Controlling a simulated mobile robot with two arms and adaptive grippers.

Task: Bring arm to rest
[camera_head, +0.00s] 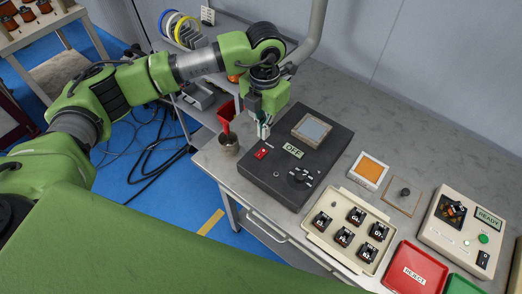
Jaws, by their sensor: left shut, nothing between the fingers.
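My left arm is green and grey and reaches in from the left over the workbench (440,163). My left gripper (263,130) points down above the upper left part of the black coil winder box (263,180), close to its edge. It is shut and nothing shows between its fingers. My right gripper is not in view.
A cream tray (312,225) holds several black parts. A red REJECT tray (416,270) and a tester labelled READY (450,240) stand at the right. The bench's back right is clear.

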